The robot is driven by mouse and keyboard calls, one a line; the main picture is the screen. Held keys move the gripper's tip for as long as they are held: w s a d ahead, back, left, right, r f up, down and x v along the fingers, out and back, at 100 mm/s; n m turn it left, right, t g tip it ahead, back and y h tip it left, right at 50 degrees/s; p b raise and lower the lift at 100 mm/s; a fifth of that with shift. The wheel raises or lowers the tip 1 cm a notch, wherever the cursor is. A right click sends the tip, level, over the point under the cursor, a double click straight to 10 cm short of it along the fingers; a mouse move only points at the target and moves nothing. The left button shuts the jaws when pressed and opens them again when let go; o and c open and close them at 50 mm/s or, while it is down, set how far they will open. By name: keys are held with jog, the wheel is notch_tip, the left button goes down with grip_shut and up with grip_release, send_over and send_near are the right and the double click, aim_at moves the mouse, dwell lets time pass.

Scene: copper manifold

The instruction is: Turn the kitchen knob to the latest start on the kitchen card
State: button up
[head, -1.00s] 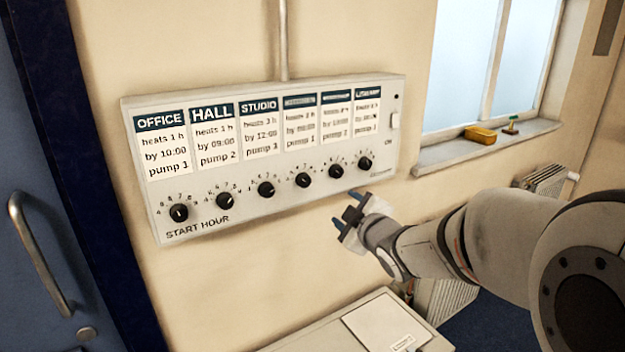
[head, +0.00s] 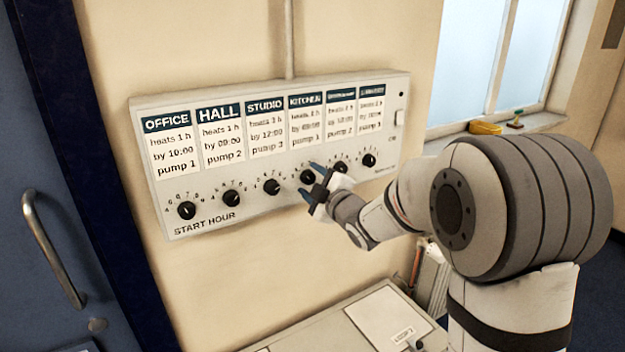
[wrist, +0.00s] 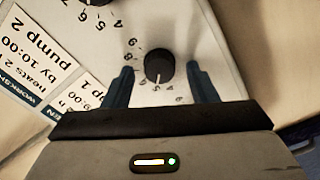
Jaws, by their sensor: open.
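The kitchen card (head: 306,125) is fourth from the left on the wall panel. Its header reads KITCHEN, but its smaller lines are blurred; in the wrist view it is partly hidden by my gripper. The black kitchen knob (head: 308,177) is below it. My gripper (head: 309,180) is open in front of this knob. In the wrist view the knob (wrist: 159,66) sits between the two blue fingers (wrist: 160,76), with a gap on both sides. Its white mark points down in that view, towards the low numbers near 4 and 5.
Neighbouring knobs are close: the studio knob (head: 271,186) to the left and the workshop knob (head: 340,167) to the right, partly behind my gripper. A grey cabinet top (head: 300,335) is below. A blue door (head: 60,190) stands left, and a window sill right.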

jog(key=c, duration=0.9)
jog(key=shift+c, duration=0.2)
jog(key=shift+m+b, duration=0.4)
jog(key=shift+b, duration=0.05)
jog(key=shift+m+b, duration=0.45)
jog(key=shift+m, duration=0.25)
jog(key=m+b, duration=0.1)
jog(key=m, duration=0.1)
jog(key=shift+m, duration=0.3)
jog(key=m, duration=0.3)
jog(key=shift+r, duration=0.15)
jog(key=shift+w+d+m, duration=0.1)
jog(key=shift+d+m, duration=0.05)
jog(key=shift+m, duration=1.75)
